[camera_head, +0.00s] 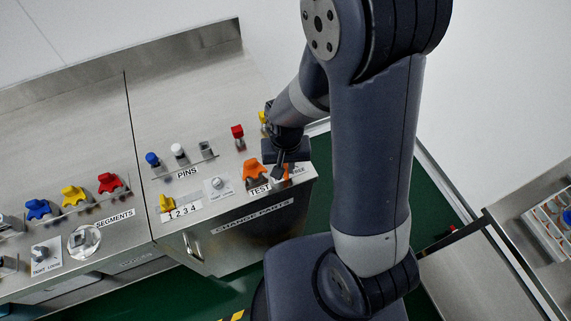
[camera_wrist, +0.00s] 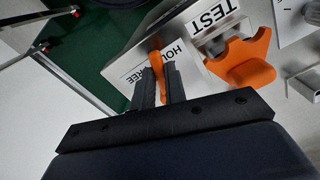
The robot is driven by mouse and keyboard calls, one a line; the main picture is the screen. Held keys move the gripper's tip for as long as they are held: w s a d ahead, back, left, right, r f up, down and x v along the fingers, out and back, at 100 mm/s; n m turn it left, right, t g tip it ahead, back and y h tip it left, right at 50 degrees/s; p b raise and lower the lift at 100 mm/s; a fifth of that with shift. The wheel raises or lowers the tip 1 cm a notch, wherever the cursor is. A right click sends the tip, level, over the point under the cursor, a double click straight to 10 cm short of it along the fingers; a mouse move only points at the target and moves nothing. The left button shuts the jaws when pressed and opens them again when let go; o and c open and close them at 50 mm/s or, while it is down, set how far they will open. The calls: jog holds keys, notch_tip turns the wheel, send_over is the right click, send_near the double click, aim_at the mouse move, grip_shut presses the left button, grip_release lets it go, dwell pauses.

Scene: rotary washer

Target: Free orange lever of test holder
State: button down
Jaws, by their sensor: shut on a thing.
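The orange lever (camera_wrist: 157,70) stands on a panel with partly covered lettering in the wrist view. My gripper (camera_wrist: 157,85) is shut on this lever, with one dark finger on each side of it. In the head view my gripper (camera_head: 279,170) is at the right front corner of the steel bench, and the lever (camera_head: 286,171) shows only in part there. The orange test holder (camera_wrist: 242,62), a forked block, sits to the right of the lever beside the TEST label (camera_wrist: 212,14). It also shows in the head view (camera_head: 255,172).
The steel bench (camera_head: 160,75) carries blue, white and grey pins, a red knob (camera_head: 238,132), a yellow piece (camera_head: 166,203) and coloured segments (camera_head: 73,194) to the left. A side table with a rack (camera_head: 550,225) stands at the right. Green floor (camera_head: 325,185) lies between.

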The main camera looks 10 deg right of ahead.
jog(key=n, duration=0.1)
jog(key=d+n+b, duration=0.1)
jog(key=n, duration=0.1)
jog(key=d+n+b, duration=0.1)
jog(key=n, duration=0.1)
jog(key=shift+w+f, duration=0.1)
jog(key=shift+w, duration=0.15)
jog(key=n, duration=0.2)
jog(key=d+n+b, duration=0.1)
jog(key=shift+w+n, duration=0.3)
jog(key=shift+n, duration=0.1)
jog(key=shift+w+d+n+b, duration=0.15)
jog(key=shift+w+n+b, duration=0.05)
jog(key=shift+n, duration=0.45)
jog(key=shift+w+d+n+b, duration=0.1)
jog(key=shift+w+n+b, duration=0.05)
jog(key=shift+n, duration=0.5)
jog(key=c, duration=1.4)
grip_release()
jog(key=shift+c, duration=0.2)
jog(key=shift+r, duration=0.2)
notch_tip(320, 180, up, 11)
jog(key=shift+f, duration=0.2)
